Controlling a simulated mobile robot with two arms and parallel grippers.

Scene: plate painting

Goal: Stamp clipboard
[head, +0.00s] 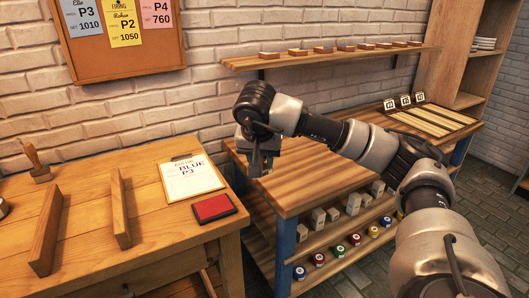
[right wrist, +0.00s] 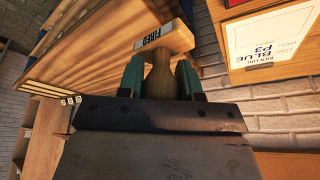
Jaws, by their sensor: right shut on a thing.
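The clipboard (head: 191,184) lies on the left wooden table, its white sheet reading "BLUE P3"; it also shows in the right wrist view (right wrist: 262,50). The red ink pad (head: 213,208) lies next to its lower right corner. My right gripper (head: 262,166) is to the right of the clipboard, past the table's edge. In the right wrist view it is shut on the handle of a wooden stamp (right wrist: 158,78), whose base is labelled "FIRED". The stamp touches neither clipboard nor pad. Its stamping face is hidden. My left gripper is not in view.
Another wooden stamp (head: 38,166) stands at the left table's back left. Two wooden rails (head: 120,208) stand upright in front of it. A workbench (head: 300,185) to the right has small pots and blocks on its lower shelves. A wall shelf (head: 330,57) and a pinboard (head: 120,58) hang behind.

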